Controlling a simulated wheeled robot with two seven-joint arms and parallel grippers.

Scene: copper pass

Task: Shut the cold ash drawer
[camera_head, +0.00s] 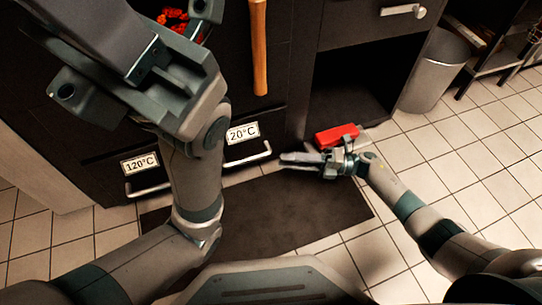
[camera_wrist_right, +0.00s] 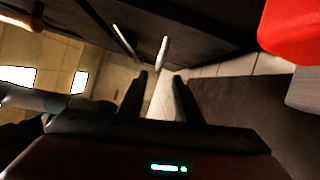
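The drawer labelled 20°C (camera_head: 243,132) is low in the dark cabinet, with a pale bar handle (camera_head: 248,156). The drawer labelled 120°C (camera_head: 140,163) is to its left, with a similar handle (camera_head: 149,189). How far either drawer stands out is unclear. My right gripper (camera_head: 284,161) is just right of the 20°C handle, apart from it and pointing left. In the right wrist view its fingers (camera_wrist_right: 158,85) are spread and empty, with pale bar handles (camera_wrist_right: 163,52) ahead. My left gripper is high at the left, its fingertips hidden or unclear.
A red box-like object (camera_head: 337,136) lies on the floor behind my right gripper; it also shows in the right wrist view (camera_wrist_right: 291,30). A dark mat (camera_head: 290,215) covers the floor in front. A grey bin (camera_head: 436,72) stands right. A wooden handle (camera_head: 259,50) hangs above. Glowing coals (camera_head: 173,15) show top left.

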